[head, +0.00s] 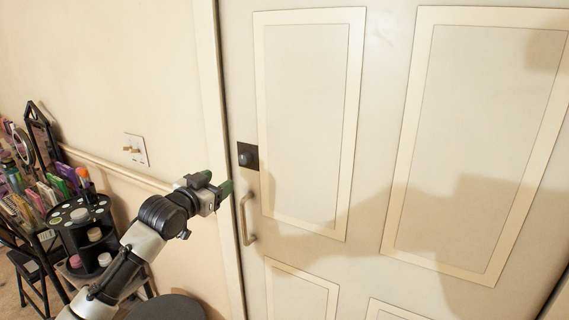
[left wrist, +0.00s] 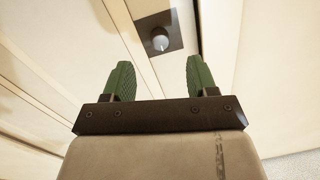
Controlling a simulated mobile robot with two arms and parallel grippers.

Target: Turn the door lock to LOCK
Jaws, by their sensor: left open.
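The door lock (head: 247,156) is a dark square plate with a round knob, near the left edge of the pale door (head: 308,120). In the left wrist view the lock's knob (left wrist: 160,40) is grey with a light mark, beyond and between the fingers. No LOCK lettering can be read. My left gripper (head: 222,186) has green fingers and is a little below and left of the lock, apart from it. In the left wrist view my left gripper (left wrist: 157,78) is open with nothing between its fingers. My right gripper is not in view.
A vertical door handle (head: 246,218) is below the lock, close to my left gripper. A light switch (head: 135,149) is on the wall to the left. The door's front is clear.

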